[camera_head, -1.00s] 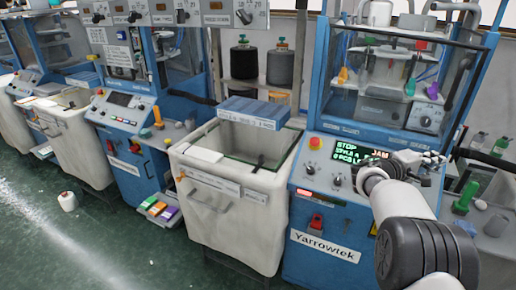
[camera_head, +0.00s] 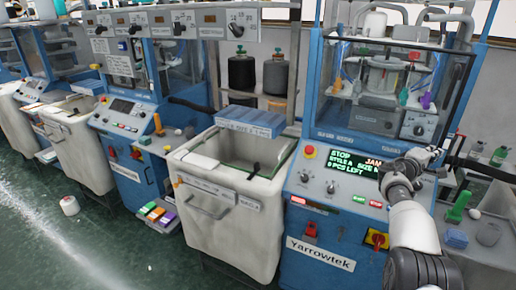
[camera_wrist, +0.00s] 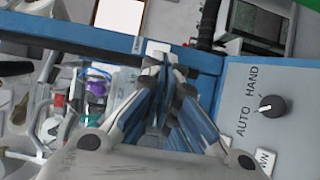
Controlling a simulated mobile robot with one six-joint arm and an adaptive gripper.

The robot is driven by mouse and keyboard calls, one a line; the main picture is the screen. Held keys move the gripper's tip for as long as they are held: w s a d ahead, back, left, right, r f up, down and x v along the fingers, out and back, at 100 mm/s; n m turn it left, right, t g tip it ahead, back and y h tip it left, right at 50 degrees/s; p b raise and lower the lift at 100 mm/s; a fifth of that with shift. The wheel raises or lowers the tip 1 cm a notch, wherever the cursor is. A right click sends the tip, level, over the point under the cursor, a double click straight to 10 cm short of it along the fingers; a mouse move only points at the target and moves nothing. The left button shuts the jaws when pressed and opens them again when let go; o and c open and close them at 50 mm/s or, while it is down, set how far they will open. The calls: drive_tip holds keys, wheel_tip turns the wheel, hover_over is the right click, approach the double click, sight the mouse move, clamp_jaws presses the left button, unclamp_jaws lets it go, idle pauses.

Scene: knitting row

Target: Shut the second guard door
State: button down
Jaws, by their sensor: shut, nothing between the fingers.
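The nearest knitting machine (camera_head: 325,215), marked Yarrowtek, has a blue frame around its needle head. A clear guard door (camera_head: 458,95) with a dark edge shows at the right of that frame. It looks angled out from the frame, but I cannot tell how far. My gripper (camera_head: 435,152) is shut and empty, above the right end of the control panel, near the door's lower edge. I cannot tell whether it touches the door. In the wrist view, my gripper's fingertips (camera_wrist: 165,62) meet close to a blue frame bar (camera_wrist: 75,37).
The display (camera_head: 355,165) reads STOP and JAM. A red-and-yellow switch (camera_head: 376,240) sits below it. A bin (camera_head: 225,200) stands left of the machine. An AUTO/HAND knob (camera_wrist: 271,105) is right of my fingers.

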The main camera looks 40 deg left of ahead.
drive_tip(key=shift+w, duration=0.5)
idle(0.6)
